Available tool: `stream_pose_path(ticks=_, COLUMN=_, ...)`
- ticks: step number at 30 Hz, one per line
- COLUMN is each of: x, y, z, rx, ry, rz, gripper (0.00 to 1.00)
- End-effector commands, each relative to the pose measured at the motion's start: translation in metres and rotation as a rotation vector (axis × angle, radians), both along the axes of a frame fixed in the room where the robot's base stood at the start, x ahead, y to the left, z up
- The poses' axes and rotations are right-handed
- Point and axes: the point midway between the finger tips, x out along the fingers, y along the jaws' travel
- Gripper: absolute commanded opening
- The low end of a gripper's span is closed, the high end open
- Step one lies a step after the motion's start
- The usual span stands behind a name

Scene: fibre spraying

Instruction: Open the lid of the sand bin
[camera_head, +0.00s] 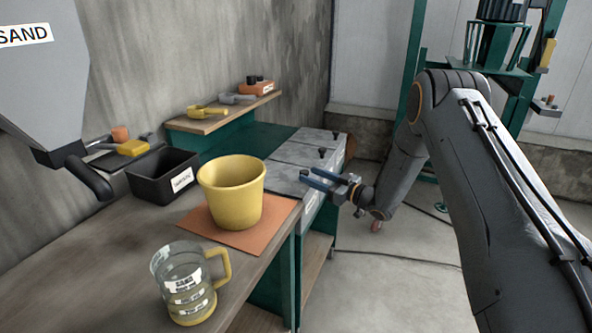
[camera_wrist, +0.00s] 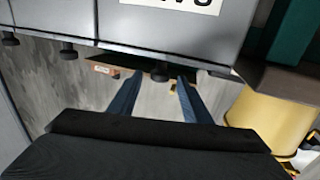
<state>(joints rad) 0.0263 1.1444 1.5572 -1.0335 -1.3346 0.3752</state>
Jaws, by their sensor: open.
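Several grey bins with flat lids and black knobs (camera_head: 322,153) are set in a row in the workbench; their lids (camera_head: 287,153) look shut. I cannot read which one is the sand bin. My gripper (camera_head: 306,176) is open and empty at the front edge of the nearest bin. In the wrist view, the grey bin fronts (camera_wrist: 225,30) fill the top, with one label (camera_wrist: 178,3) cut off. One black knob (camera_wrist: 160,73) lies between my two blue fingers in that picture; contact is not visible. A grey hopper (camera_head: 42,75) marked SAND hangs at upper left.
A yellow bucket (camera_head: 232,190) stands on an orange mat (camera_head: 275,212) beside the bins; it also shows in the wrist view (camera_wrist: 275,112). A clear measuring jug (camera_head: 185,285) and a black tray (camera_head: 160,178) share the bench. Floor to the right is mostly clear.

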Motion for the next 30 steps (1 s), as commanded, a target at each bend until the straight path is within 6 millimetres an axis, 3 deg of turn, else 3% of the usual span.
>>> stream_pose_path(ticks=15, x=0.037, y=0.054, z=0.0, rx=-0.001, ry=-0.002, rz=0.0, gripper=0.44)
stream_pose_path(ticks=28, x=0.045, y=0.064, z=0.0, rx=0.0, ry=0.0, rz=-0.002, gripper=0.44)
stream_pose_path(ticks=30, x=0.045, y=0.063, z=0.0, rx=0.0, ry=0.0, rz=-0.002, gripper=0.36)
